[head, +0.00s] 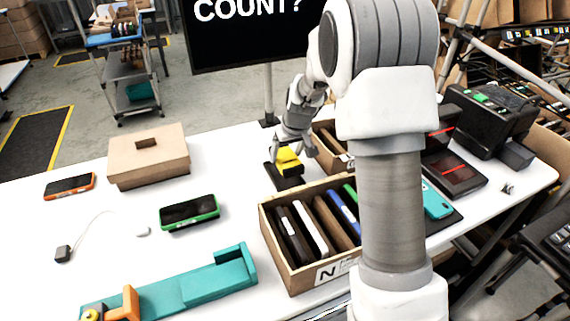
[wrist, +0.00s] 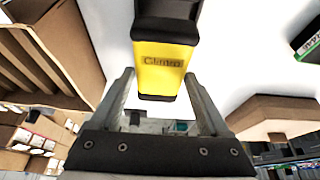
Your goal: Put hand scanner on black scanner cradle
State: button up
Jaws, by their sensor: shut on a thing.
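The yellow and black hand scanner (head: 288,158) is at the lower end of my gripper (head: 291,147) in the head view. In the wrist view its yellow body (wrist: 163,65) lies between the two fingers of my gripper (wrist: 160,78), which are shut on it. The black scanner cradle (head: 285,180) stands on the white table directly below the scanner. The scanner's lower end meets or overlaps the cradle in the head view; I cannot tell whether it rests in it. A black part shows beyond the yellow body in the wrist view.
A divided wooden carton (head: 268,226) holding several flat devices stands close in front of the cradle. Another carton (head: 327,150) is just right of my gripper. A cardboard box (head: 150,170) and a green-edged device (head: 189,212) lie left. The table between them is clear.

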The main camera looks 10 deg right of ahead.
jog(key=shift+w+a+f, duration=0.15)
jog(key=shift+a, duration=0.05)
jog(key=shift+f, duration=1.95)
jog(key=shift+f+b, duration=0.2)
jog(key=shift+b, duration=0.2)
jog(key=o, duration=1)
jog(key=shift+o, duration=0.2)
jog(key=shift+r, duration=0.1)
